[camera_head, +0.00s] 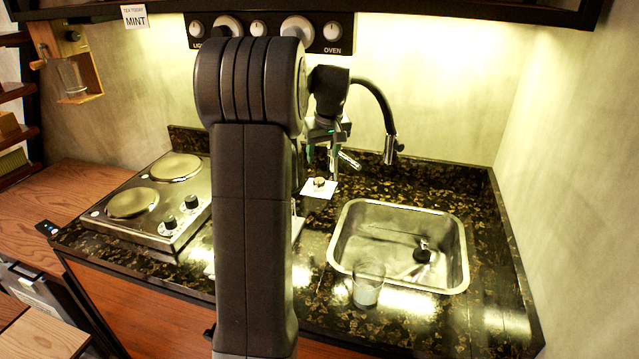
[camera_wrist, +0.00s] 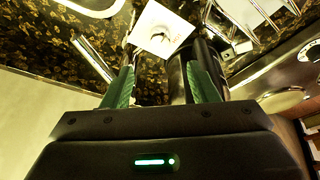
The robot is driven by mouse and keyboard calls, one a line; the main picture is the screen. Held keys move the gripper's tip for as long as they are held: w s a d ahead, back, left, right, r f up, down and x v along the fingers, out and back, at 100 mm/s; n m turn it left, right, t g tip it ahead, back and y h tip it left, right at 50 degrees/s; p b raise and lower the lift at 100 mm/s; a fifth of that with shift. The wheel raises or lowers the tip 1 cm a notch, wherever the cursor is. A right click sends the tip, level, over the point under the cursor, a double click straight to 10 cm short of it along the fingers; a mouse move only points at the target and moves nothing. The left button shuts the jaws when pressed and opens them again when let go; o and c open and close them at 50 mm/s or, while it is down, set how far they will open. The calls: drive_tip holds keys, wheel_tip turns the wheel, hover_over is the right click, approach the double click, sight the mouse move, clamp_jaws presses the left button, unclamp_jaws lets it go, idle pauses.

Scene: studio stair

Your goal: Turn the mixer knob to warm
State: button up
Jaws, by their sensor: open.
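A small round knob (camera_head: 319,183) sits on a white square plate (camera_head: 306,191) on the dark counter, left of the sink, below the black curved spout (camera_head: 372,88). I take it for the mixer knob. My gripper (camera_head: 330,157) is above and slightly behind it, with green-padded fingers apart and nothing between them. In the wrist view, the white plate (camera_wrist: 150,45) with the knob (camera_wrist: 160,33) lies beyond the fingertips of my gripper (camera_wrist: 160,75), apart from them. Which way the knob points is too small to tell.
The steel sink (camera_head: 345,226) is to the right, with a clear glass (camera_head: 368,284) at its front edge. A two-plate hob (camera_head: 120,225) with knobs stands to the left. A wall panel (camera_head: 345,20) with several dials is above. My arm hides the middle of the counter.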

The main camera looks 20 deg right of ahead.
sight(319, 180)
drive_tip(key=shift+m+t, duration=0.5)
drive_tip(key=x, duration=1.1)
drive_tip(key=shift+s+f, duration=0.15)
drive_tip(key=shift+s, duration=0.25)
drive_tip(key=c, duration=1)
